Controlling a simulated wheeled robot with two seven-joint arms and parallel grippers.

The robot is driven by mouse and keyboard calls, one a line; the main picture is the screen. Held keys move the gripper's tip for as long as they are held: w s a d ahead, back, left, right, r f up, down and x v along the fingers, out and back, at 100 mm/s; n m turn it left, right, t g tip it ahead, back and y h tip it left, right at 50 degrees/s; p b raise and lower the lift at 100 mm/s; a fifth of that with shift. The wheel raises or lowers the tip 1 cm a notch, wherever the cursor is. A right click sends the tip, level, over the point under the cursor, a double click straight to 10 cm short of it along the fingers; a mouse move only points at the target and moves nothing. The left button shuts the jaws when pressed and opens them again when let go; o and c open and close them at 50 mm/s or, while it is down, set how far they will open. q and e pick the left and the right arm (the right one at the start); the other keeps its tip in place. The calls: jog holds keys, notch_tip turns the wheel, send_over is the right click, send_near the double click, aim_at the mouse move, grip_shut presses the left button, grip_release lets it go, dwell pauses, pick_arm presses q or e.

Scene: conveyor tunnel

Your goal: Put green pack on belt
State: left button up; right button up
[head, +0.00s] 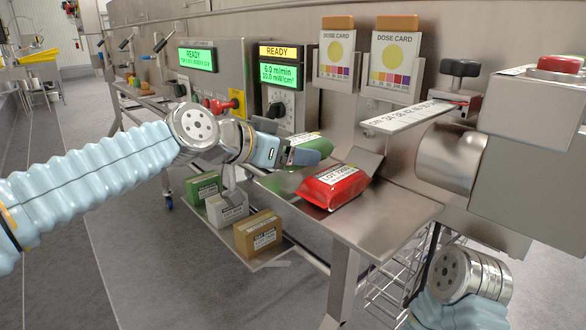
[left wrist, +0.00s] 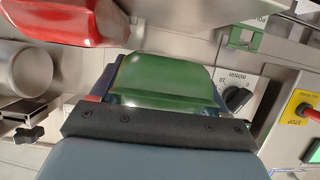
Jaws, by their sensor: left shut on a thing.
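The green pack (head: 318,146) is in the jaws of my left gripper (head: 300,156), which is shut on it. It is at the back left edge of the steel table, beside the red pack. In the left wrist view the green pack (left wrist: 165,75) fills the space between the fingers. In the head view the gripper hides part of it, and I cannot tell whether it touches the table. My right arm shows only at the lower right; its gripper is out of view. I cannot make out the belt clearly.
A red pack (head: 335,187) lies on the steel table (head: 390,212); its front right part is bare. Several small boxes, including a brown one (head: 258,234), stand on a lower shelf. Behind are control panels (head: 282,85), dose cards (head: 395,65) and a projecting white label plate (head: 410,117).

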aim_at(293, 182)
pick_arm(q)
jog(key=shift+w+f, duration=0.15)
jog(key=shift+f, duration=0.05)
jog(key=f, duration=0.2)
jog(key=shift+w+f+b, duration=0.3)
jog(key=shift+f+b, duration=0.1)
jog(key=shift+d+f, duration=0.1)
jog(key=shift+f, duration=0.25)
jog(key=shift+f, duration=0.15)
jog(key=o, duration=1.5)
jog(key=shift+o, duration=0.2)
